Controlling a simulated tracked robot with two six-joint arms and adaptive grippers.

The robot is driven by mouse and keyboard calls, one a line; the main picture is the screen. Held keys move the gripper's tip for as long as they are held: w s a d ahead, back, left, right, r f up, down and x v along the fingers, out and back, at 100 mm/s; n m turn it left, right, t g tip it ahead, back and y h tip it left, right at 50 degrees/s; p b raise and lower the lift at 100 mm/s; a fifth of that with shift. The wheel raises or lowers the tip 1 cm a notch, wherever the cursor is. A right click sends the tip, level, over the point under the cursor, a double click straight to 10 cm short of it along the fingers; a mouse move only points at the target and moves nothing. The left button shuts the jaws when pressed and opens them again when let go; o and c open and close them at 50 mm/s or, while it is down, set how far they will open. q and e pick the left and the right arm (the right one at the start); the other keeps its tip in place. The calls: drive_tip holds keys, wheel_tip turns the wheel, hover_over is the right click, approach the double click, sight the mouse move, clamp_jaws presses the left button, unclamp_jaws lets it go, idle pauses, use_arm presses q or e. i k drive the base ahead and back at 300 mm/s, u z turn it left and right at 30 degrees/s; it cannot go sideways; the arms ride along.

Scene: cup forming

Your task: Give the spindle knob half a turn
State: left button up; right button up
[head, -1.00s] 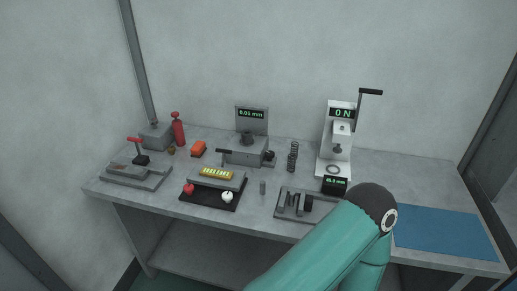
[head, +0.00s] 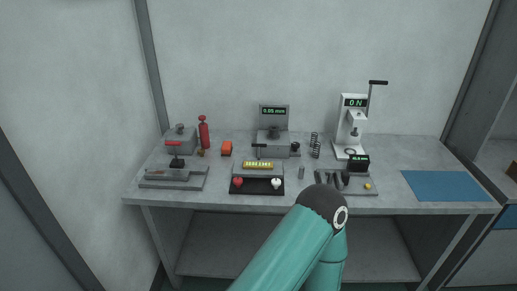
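A grey gauge unit (head: 270,150) with a "0.05 mm" display (head: 274,111) stands at the back middle of the bench. A small dark knob (head: 295,147) sits at its right side; it looks like the spindle knob, but it is too small to tell how it is turned. One of my teal arms reaches up from the bottom middle, showing its dark rounded joint in front of the bench's front edge. Neither of my grippers shows in the head view, and nothing of mine touches the gauge unit.
A white press (head: 351,125) reading "0 N" stands right of the gauge.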

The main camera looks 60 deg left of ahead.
sight(296, 145)
drive_tip(key=u, duration=0.2)
drive_tip(key=k, duration=0.6)
drive_tip(key=u, duration=0.75)
drive_tip(key=i, duration=0.5)
drive_tip(key=u, duration=0.05)
